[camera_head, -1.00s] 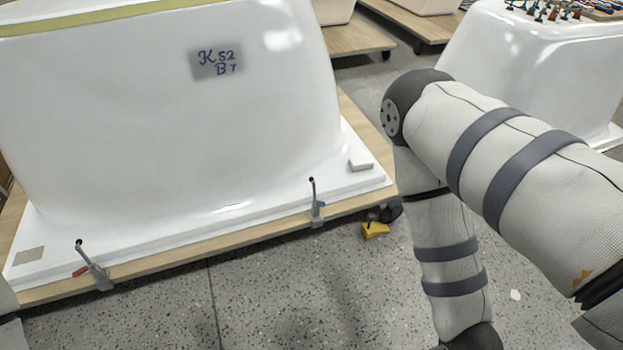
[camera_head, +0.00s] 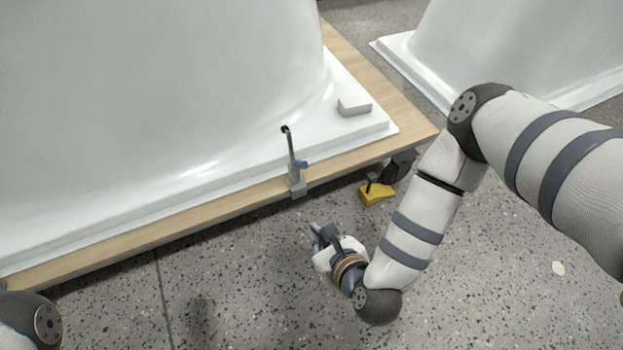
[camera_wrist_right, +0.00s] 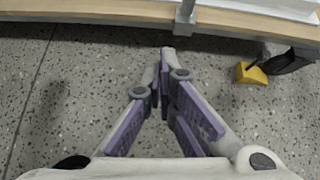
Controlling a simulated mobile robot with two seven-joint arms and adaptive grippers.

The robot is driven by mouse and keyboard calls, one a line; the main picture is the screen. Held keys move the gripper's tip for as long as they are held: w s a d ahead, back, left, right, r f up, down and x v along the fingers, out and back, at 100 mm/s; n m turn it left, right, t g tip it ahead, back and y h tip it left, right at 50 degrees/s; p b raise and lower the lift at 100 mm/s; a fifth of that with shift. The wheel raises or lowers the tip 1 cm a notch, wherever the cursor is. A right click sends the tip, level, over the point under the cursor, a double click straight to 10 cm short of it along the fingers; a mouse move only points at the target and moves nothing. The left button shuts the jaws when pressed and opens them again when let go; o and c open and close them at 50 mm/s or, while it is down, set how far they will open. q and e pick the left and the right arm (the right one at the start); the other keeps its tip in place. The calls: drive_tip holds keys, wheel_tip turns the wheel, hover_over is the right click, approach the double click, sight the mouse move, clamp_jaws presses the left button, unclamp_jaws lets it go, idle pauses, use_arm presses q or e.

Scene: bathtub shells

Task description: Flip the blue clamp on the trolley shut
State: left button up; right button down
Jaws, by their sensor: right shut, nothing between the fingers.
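The blue clamp (camera_head: 296,172) sits on the front edge of the wooden trolley (camera_head: 230,202), near its right corner. It has a grey body, a small blue tip and a dark-ended arm standing up over the white rim. Its lower body also shows at the top of the right wrist view (camera_wrist_right: 185,14). My right gripper (camera_head: 316,232) is shut and empty, a little in front of and below the clamp, apart from it. Its closed fingers (camera_wrist_right: 166,54) point toward the trolley edge in the wrist view. At the lower left my left arm shows, but its gripper does not.
A white bathtub shell (camera_head: 160,90) stands on the trolley, with a small white block (camera_head: 354,105) on its rim. A yellow wedge (camera_head: 376,193) lies by the trolley's dark wheel (camera_head: 398,166). Another white shell (camera_head: 520,50) stands at the right. The speckled floor in front is clear.

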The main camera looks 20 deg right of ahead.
use_arm(q)
drive_tip(key=shift+w+d+f+b, duration=0.1)
drive_tip(key=shift+d+f+b, duration=0.15)
drive_tip(key=shift+f, duration=0.2)
drive_tip(key=shift+d+f+b, duration=0.1)
drive_tip(key=shift+f+b, duration=0.1)
drive_tip(key=shift+f, duration=0.2)
use_arm(e)
drive_tip(key=w+m, duration=0.1)
drive_tip(key=w+d+m, duration=0.1)
drive_tip(key=w, duration=0.1)
drive_tip(key=w+d+m+t+h, duration=0.1)
drive_tip(key=shift+w+d+f+m, duration=0.1)
drive_tip(key=shift+w+d+m, duration=0.05)
drive_tip(key=shift+m, duration=0.15)
use_arm(q)
drive_tip(key=shift+s+f+g+b, duration=0.3)
drive_tip(key=shift+s+f+b, duration=0.1)
drive_tip(key=shift+f+b, duration=0.55)
drive_tip(key=shift+s+f+g+b, duration=0.35)
drive_tip(key=shift+f+b, duration=0.25)
drive_tip(key=shift+b, duration=0.5)
use_arm(e)
drive_tip(key=w+f, duration=0.2)
drive_tip(key=w, duration=0.9)
drive_tip(key=shift+w+d+f, duration=0.15)
drive_tip(key=shift+d+f, duration=0.1)
drive_tip(key=shift+d, duration=0.2)
